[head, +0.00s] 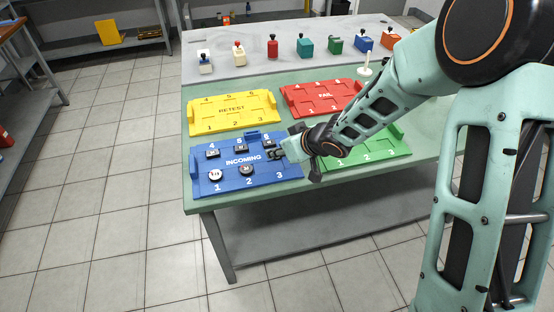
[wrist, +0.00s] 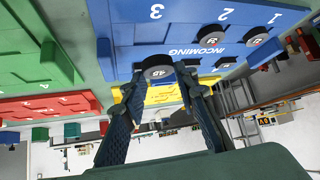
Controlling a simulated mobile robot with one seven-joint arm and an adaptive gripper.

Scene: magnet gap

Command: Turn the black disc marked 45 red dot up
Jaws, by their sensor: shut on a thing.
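The black disc marked 45 (wrist: 157,70) is between my fingertips in the wrist view, its pale 45 label facing the camera. No red dot shows on the part I see. My gripper (wrist: 162,84) is shut on it, one dark finger on each side. In the head view my gripper (head: 277,154) is low over the right part of the blue INCOMING tray (head: 236,186). I cannot tell whether the disc touches the tray.
Several coloured containers line the table's back.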

